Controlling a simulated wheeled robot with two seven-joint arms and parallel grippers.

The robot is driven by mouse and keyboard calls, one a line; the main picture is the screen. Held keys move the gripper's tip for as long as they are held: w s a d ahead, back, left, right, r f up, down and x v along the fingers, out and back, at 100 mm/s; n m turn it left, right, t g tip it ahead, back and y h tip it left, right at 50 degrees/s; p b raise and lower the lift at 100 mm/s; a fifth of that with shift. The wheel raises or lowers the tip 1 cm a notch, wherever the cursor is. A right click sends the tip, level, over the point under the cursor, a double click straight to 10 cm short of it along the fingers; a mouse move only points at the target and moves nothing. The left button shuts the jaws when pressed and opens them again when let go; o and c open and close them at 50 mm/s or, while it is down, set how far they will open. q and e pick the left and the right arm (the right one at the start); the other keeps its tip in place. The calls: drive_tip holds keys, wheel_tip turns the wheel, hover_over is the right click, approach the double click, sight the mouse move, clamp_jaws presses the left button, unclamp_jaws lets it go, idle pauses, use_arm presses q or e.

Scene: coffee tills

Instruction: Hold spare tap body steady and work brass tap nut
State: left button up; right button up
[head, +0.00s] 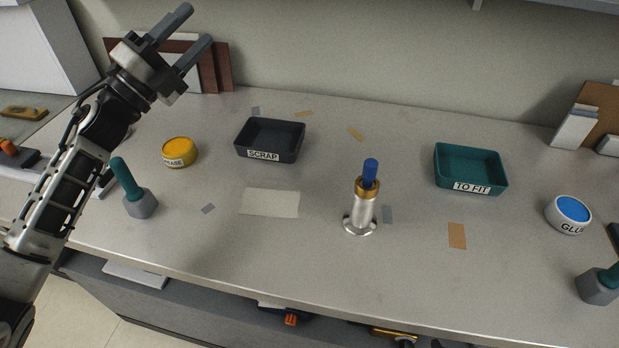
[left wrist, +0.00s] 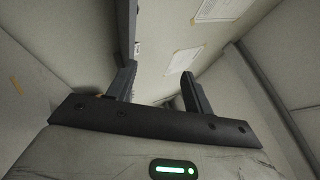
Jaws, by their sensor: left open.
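The spare tap body (head: 361,214) stands upright on the counter, a silver cylinder on a round flanged foot, right of the middle in the head view. The brass tap nut (head: 367,188) sits around its upper part. A blue piece (head: 370,170) sticks up above the nut. My left gripper (head: 192,28) is raised at the upper left, well away from the tap, with its fingers apart and nothing between them. Its fingers also show in the left wrist view (left wrist: 158,80), against walls. My right gripper is not in view.
A dark SCRAP tray (head: 270,154) and a teal TO FIT tray (head: 471,187) stand behind the tap, left and right. A yellow tub (head: 180,152), a GLUE tub (head: 569,213) and teal-handled tools (head: 140,203) stand toward the sides. The counter around the tap is mostly clear.

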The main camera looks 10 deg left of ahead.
use_arm(q)
drive_tip(key=d+f+m+g+h, duration=0.45)
drive_tip(key=d+m+g, duration=0.25)
drive_tip(key=d+m, duration=0.3)
drive_tip(key=m+g+y, duration=0.6)
drive_tip(key=m+g, duration=0.6)
drive_tip(key=m, duration=0.5)
approach(353, 207)
drive_tip(key=d+f, duration=0.1)
drive_tip(key=w+d+f, duration=0.1)
drive_tip(key=f, duration=0.1)
drive_tip(key=shift+w, duration=0.2)
drive_tip(key=x, duration=0.7)
drive_tip(key=shift+s+d+r, duration=0.1)
drive_tip(key=shift+d, duration=0.15)
drive_tip(key=c, duration=1)
clamp_jaws()
drive_tip(key=shift+c, duration=0.5)
unclamp_jaws()
